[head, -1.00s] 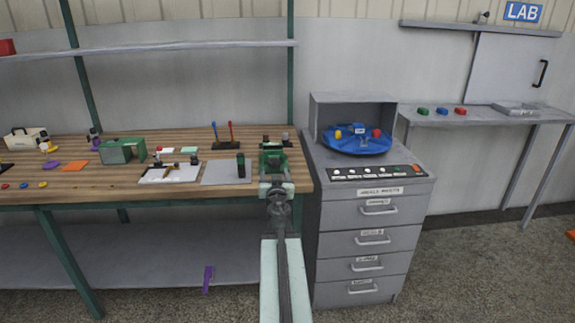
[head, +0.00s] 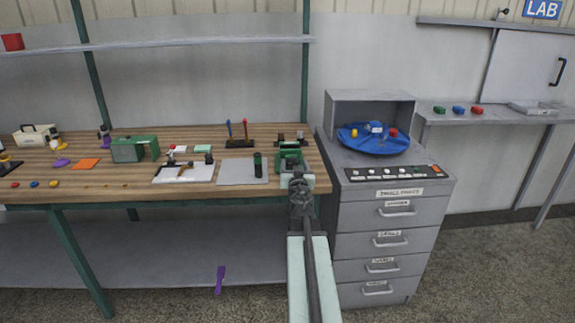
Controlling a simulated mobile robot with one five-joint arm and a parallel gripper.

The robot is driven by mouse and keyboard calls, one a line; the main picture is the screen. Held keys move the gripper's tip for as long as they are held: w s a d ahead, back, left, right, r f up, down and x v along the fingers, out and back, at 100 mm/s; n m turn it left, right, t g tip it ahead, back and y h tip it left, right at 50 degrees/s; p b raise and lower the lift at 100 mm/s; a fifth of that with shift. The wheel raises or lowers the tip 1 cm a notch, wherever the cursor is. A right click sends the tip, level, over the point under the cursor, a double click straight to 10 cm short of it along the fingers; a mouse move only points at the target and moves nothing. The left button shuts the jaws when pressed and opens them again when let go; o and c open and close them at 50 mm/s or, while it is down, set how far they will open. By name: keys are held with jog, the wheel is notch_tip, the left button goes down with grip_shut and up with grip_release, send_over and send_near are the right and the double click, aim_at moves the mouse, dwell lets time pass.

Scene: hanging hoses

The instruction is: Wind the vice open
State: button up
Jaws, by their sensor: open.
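The green vice (head: 291,158) is mounted at the right front corner of the wooden workbench (head: 110,190). My arm reaches up from the bottom of the head view, and my gripper (head: 299,183) is in front of the vice, overlapping its lower part. The gripper is small and dark here; it is open, with nothing visible held in it. The vice's handle and the gap between its jaws are hidden or too small to make out. I cannot tell whether the gripper touches the vice.
A grey drawer cabinet (head: 390,240) with a blue turntable (head: 373,140) stands close right of the vice. A grey plate (head: 238,172) with a dark green block (head: 257,163) lies left of it. A purple object (head: 220,280) is below the bench. Open floor lies at the right.

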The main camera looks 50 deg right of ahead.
jog(key=shift+w, duration=0.1)
jog(key=shift+w+a, duration=0.15)
grip_shut()
jog(key=shift+n, duration=0.4)
